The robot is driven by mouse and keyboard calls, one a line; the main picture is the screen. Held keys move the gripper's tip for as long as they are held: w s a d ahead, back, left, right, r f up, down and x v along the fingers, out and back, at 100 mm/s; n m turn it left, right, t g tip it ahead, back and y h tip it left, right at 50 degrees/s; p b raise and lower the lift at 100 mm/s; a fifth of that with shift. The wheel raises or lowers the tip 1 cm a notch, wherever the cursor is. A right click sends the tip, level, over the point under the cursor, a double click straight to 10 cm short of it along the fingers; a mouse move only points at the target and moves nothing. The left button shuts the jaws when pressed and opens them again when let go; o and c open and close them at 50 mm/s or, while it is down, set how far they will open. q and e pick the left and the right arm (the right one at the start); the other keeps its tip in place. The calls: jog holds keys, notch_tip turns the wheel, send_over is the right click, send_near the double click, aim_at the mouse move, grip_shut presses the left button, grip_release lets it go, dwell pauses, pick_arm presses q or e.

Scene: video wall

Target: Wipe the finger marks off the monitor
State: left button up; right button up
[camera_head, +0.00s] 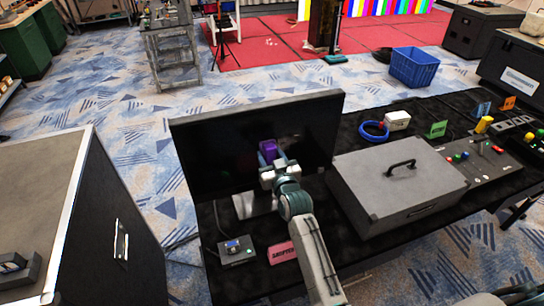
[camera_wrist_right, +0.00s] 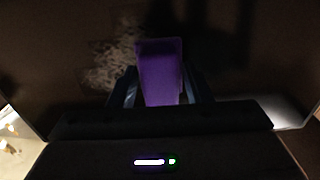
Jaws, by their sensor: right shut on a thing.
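The monitor (camera_head: 220,140) stands upright on the black-covered table, its dark screen facing me. My right gripper (camera_head: 270,158) is in front of the middle of the screen. It is shut on a purple cloth or pad (camera_head: 268,148), which is at or very near the screen; I cannot tell whether it touches. In the right wrist view the purple pad (camera_wrist_right: 160,70) stands between the fingers. A pale smudged patch, the finger marks (camera_wrist_right: 112,62), shows on the dark screen (camera_wrist_right: 55,50) just left of the pad. My left gripper is not in view.
A grey case (camera_head: 400,185) with a black handle lies right of the monitor. A small switch box (camera_head: 236,250) and a pink sign (camera_head: 282,252) lie in front of it. A blue tape ring (camera_head: 374,131) and control panel (camera_head: 480,160) are further right. A cabinet (camera_head: 60,190) stands left.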

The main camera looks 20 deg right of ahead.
jog(key=shift+w+d, duration=0.2)
jog(key=shift+d, duration=5.15)
jog(key=shift+s+a, duration=0.1)
jog(key=shift+s, duration=0.05)
jog(key=shift+s+p, duration=0.65)
jog(key=shift+p, duration=0.05)
jog(key=p, duration=0.2)
send_near(299, 141)
jog(key=shift+w+a, duration=0.1)
jog(key=shift+w, duration=0.05)
